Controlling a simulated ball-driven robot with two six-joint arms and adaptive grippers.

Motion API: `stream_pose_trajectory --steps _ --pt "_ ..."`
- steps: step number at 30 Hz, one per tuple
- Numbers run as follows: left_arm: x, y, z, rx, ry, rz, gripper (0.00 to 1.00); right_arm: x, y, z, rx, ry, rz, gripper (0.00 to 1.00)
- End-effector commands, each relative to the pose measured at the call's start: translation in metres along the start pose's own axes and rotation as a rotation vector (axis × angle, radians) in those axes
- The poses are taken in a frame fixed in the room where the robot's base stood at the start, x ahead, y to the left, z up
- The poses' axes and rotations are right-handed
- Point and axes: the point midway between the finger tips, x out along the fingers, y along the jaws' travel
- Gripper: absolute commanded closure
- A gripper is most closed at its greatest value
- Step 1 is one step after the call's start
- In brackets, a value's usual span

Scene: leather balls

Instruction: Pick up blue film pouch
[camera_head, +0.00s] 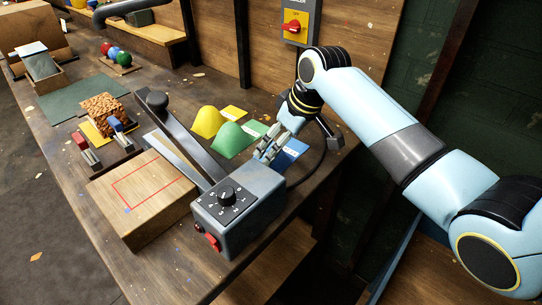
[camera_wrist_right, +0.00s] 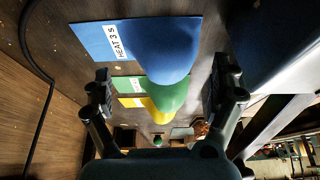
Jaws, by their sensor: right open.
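The blue film pouch shows in the right wrist view as a rounded blue mound (camera_wrist_right: 165,45) beside a flat blue card (camera_wrist_right: 100,40) labelled "HEAT 3 S". In the head view, the blue card (camera_head: 291,153) shows behind my right gripper (camera_head: 268,150), and the mound is mostly hidden by the gripper and the grey control box. My right gripper (camera_wrist_right: 162,92) is open and empty. Its two fingers stand apart to either side of the mound in the wrist view, and I see no contact. My left gripper is not in view.
A green mound (camera_head: 229,140) and a yellow mound (camera_head: 207,122) stand in line beyond. A grey control box (camera_head: 238,210) with a dial stands close in front of my right gripper. A long dark lever (camera_head: 185,135) and a wooden block (camera_head: 140,195) lie to the left.

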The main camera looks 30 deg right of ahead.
Motion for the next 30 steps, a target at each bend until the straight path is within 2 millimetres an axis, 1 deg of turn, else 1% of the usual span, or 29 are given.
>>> stream_pose_trajectory --steps 5,9,12,15,21,22,23,30 --pt "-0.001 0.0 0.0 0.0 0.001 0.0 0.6 0.015 -0.002 0.0 0.0 -0.002 0.0 0.07" --pt "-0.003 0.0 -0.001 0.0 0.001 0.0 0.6 0.036 -0.008 -0.003 0.001 -0.002 -0.002 0.07" --pt "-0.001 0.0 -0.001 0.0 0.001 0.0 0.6 0.051 -0.008 -0.002 0.0 -0.003 0.0 0.07" --pt "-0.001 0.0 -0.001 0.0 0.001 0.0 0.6 0.058 -0.008 -0.002 -0.002 -0.001 0.001 0.07" --pt "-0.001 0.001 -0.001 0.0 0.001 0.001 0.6 0.059 -0.007 -0.002 -0.002 0.0 0.002 0.07" --pt "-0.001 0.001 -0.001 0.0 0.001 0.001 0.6 0.059 -0.007 -0.002 -0.002 -0.001 0.002 0.09" --pt "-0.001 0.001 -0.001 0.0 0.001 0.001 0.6 0.058 -0.007 -0.002 -0.002 -0.001 0.002 0.12" --pt "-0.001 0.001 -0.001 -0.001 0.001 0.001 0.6 0.058 -0.007 -0.002 -0.001 -0.001 0.002 0.44"
